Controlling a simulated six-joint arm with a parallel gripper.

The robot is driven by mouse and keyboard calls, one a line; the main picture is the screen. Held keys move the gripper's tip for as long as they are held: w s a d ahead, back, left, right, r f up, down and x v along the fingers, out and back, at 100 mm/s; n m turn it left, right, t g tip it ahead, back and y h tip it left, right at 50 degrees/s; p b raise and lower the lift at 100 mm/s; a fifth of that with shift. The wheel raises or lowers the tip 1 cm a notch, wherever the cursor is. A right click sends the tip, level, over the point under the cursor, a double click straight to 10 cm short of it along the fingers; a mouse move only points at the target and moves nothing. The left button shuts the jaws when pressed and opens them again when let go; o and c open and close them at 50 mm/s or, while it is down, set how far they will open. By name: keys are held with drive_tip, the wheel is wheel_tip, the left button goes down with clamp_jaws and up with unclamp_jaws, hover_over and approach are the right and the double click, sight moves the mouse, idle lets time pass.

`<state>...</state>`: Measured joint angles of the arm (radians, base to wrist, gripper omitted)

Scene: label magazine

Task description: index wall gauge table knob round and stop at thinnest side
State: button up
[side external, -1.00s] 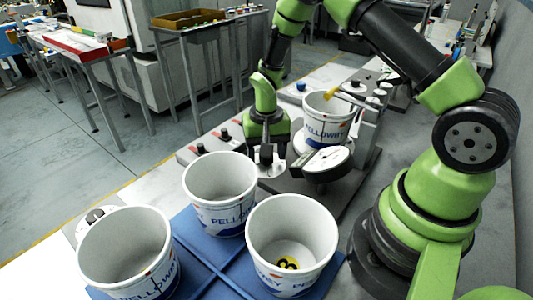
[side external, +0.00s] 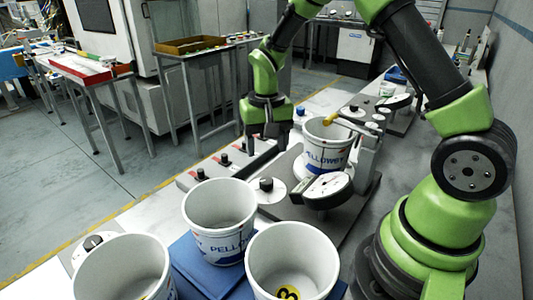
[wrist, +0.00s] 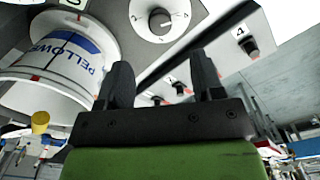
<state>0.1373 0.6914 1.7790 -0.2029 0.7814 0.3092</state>
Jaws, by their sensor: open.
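A white PELLOWBY tub (side external: 326,148) stands upright on the gauge table in the side view; it also shows at the upper left of the wrist view (wrist: 72,48). A round white dial gauge (side external: 325,187) sits in front of it, its reading too small to make out. A black knob (side external: 266,184) on a pale disc stands left of the gauge. In the wrist view a black knob (wrist: 160,20) sits on a numbered disc beyond the fingertips. My gripper (side external: 266,132) is above and apart from the knob, with its fingers (wrist: 162,70) spread and empty.
Three white tubs, one of them (side external: 220,215), stand in the foreground around a blue tray (side external: 192,262). A pale strip with small numbered knobs (side external: 225,160) lies left of the gauge table. A yellow-tipped part (side external: 331,118) reaches over the tub's rim.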

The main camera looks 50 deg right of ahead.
sight(266, 180)
drive_tip(key=n, duration=0.2)
drive_tip(key=shift+f+n, duration=0.15)
drive_tip(key=shift+n, duration=0.25)
drive_tip(key=shift+f+n, duration=0.2)
drive_tip(key=shift+n, duration=0.1)
wheel_tip(266, 180, down, 10)
drive_tip(key=shift+r, duration=0.25)
drive_tip(key=c, duration=0.9)
drive_tip(key=shift+m, duration=1.5)
drive_tip(key=o, duration=0.9)
